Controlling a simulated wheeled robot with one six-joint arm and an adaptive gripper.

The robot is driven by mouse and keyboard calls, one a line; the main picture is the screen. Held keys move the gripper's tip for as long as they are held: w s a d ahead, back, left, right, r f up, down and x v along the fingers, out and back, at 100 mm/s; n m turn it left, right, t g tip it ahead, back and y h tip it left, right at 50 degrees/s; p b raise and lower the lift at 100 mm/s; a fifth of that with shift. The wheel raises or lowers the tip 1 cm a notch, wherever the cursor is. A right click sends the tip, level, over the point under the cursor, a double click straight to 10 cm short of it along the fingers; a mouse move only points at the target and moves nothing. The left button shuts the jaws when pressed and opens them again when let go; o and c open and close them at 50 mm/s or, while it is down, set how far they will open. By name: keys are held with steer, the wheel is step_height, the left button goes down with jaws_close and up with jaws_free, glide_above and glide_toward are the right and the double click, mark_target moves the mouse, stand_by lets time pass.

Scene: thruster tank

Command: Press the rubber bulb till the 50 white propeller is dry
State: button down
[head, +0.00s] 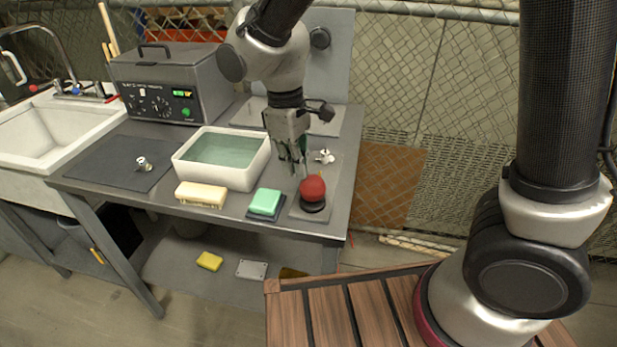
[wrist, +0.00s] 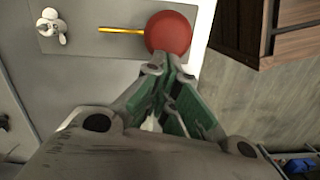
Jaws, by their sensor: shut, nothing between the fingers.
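The red rubber bulb (head: 313,188) sits on a dark round base on a grey plate (head: 301,212) near the bench's front right corner. In the wrist view the bulb (wrist: 169,33) lies just beyond the fingertips, with a yellow tube (wrist: 120,30) running from it towards a white propeller (wrist: 52,27). That propeller also shows in the head view (head: 324,156), behind the bulb. I cannot read any marking on it or tell whether it is wet. My gripper (head: 303,174) is shut and empty, pointing down close above and beside the bulb; it also shows in the wrist view (wrist: 167,68).
A white tank of water (head: 190,172) stands left of my gripper. A cream sponge (head: 201,194) and green sponge (head: 265,202) lie in front. Another propeller (head: 143,163) rests on a dark mat (head: 107,160). A grey machine (head: 165,85) and sink (head: 50,130) are further left.

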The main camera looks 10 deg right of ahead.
step_height(320, 180, up, 12)
steer(key=a, duration=0.1)
steer(key=shift+w, duration=0.25)
stand_by(1.0)
steer(key=s+d+r+m+t, duration=0.1)
steer(key=s+d+m, duration=0.2)
steer(key=d, duration=0.8)
steer(key=s+d+r+m+t, duration=0.1)
steer(key=s+d+m, duration=0.3)
steer(key=d, duration=0.7)
steer(key=s+d+r+m+t+y, duration=0.1)
steer(key=s+d+m+t, duration=0.2)
steer(key=d, duration=0.8)
steer(key=shift+s+d+r+m, duration=0.25)
steer(key=shift+s+m, duration=0.35)
steer(key=shift+m, duration=0.3)
